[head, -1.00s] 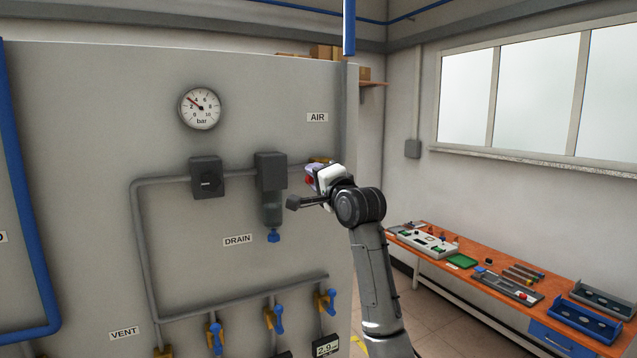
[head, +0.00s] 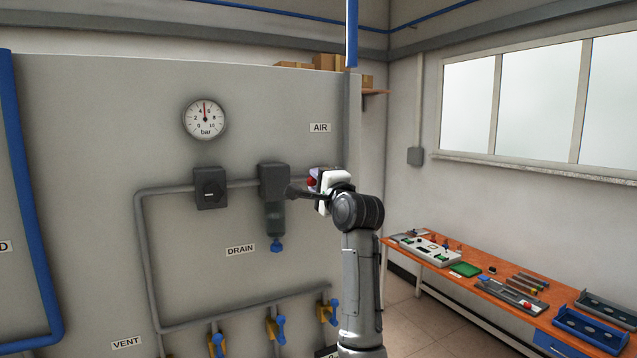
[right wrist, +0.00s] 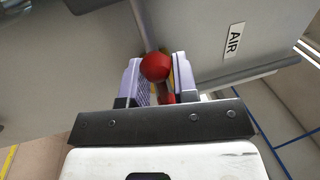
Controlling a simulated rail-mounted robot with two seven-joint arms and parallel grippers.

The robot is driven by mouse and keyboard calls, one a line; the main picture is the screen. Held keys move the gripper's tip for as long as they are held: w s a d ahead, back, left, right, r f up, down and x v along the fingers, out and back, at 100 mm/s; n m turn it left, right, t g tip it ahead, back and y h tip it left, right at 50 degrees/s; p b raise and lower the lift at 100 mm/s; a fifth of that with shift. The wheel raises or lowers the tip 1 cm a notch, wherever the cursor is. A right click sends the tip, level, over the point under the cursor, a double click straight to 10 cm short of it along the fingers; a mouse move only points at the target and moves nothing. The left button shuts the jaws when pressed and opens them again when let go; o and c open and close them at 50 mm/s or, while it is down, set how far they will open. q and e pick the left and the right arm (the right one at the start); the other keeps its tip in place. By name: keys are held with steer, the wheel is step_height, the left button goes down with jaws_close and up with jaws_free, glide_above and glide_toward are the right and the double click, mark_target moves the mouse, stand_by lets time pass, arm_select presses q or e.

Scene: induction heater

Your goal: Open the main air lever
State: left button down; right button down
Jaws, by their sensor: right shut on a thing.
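The main air lever has a red end (head: 311,182), by the pipe under the AIR label (head: 320,127). In the right wrist view its red ball (right wrist: 156,67) and red shaft lie between the two pale fingers. My right gripper (head: 318,180) is shut on the lever. It also shows in the right wrist view (right wrist: 160,80). The gripper and arm hide most of the lever and its valve body in the head view. My left gripper is not in view.
The pressure gauge (head: 204,119) has its needle near 5. A regulator (head: 210,188) and filter (head: 273,183) sit on the pipe left of my gripper. Blue-handled valves (head: 281,329) line the lower pipe. A workbench (head: 400,256) stands at the right.

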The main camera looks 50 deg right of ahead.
steer(key=c, duration=1.2)
jaws_free()
steer(key=o, duration=0.3)
steer(key=b+v, duration=0.5)
steer(key=v, duration=0.8)
steer(key=shift+s, duration=0.4)
steer(key=shift+a, duration=0.1)
